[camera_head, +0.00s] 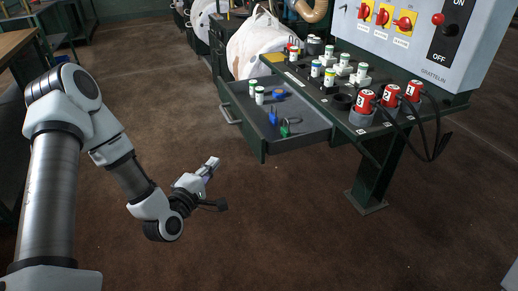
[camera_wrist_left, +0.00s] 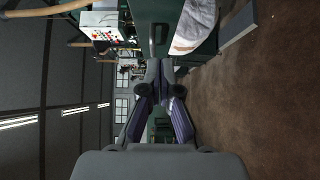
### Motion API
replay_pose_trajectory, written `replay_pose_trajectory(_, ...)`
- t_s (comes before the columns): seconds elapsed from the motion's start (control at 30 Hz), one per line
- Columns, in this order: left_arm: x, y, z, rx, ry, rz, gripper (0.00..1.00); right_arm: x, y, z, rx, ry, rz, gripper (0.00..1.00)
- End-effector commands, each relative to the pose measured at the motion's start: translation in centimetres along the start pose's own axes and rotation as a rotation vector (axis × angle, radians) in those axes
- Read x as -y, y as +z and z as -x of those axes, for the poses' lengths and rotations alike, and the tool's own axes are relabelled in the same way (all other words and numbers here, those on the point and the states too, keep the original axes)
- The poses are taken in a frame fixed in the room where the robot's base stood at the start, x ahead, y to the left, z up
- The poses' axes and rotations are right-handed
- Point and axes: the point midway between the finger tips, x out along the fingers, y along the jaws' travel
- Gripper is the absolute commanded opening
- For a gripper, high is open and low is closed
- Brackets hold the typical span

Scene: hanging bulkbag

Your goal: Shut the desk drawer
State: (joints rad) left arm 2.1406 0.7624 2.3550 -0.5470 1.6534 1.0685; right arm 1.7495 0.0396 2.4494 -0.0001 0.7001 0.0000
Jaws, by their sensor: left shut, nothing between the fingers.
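The desk drawer (camera_head: 290,132) is pulled open from under the dark green desk (camera_head: 400,116), towards the left in the head view. Its handle (camera_head: 229,115) is on the left-facing front. White cylinders, a blue piece and small padlocks lie inside it. My left gripper (camera_head: 212,164) is shut and empty, in the air to the lower left of the drawer, apart from it. In the left wrist view the shut fingers (camera_wrist_left: 160,70) show in the middle with nothing between them. My right gripper is not in view.
Red numbered plugs (camera_head: 365,101) with black cables and several coloured cylinders stand on the desk. A grey control box (camera_head: 430,40) is behind them. A white bag (camera_head: 258,45) is behind the drawer. The brown floor (camera_head: 270,220) in front is clear.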

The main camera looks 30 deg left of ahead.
Motion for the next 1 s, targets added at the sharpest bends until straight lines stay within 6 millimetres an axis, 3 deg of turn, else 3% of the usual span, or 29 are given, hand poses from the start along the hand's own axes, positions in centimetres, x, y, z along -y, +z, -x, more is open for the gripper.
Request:
replay_pose_trajectory(0.27, -0.3, 0.2, -2.8, 0.005, 0.011, -0.006, 0.00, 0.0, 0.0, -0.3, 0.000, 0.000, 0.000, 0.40)
replay_pose_trajectory(0.63, -0.3, 0.5, -10.7, 0.007, 0.009, -0.007, 0.00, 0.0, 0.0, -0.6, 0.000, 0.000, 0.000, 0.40)
replay_pose_trajectory(0.8, -0.3, 2.5, -12.4, 0.006, 0.007, -0.005, 0.00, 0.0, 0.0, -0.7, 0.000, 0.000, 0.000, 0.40)
replay_pose_trajectory(1.0, -0.3, 3.0, -13.0, 0.003, 0.006, -0.003, 0.00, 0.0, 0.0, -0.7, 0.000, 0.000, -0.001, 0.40)
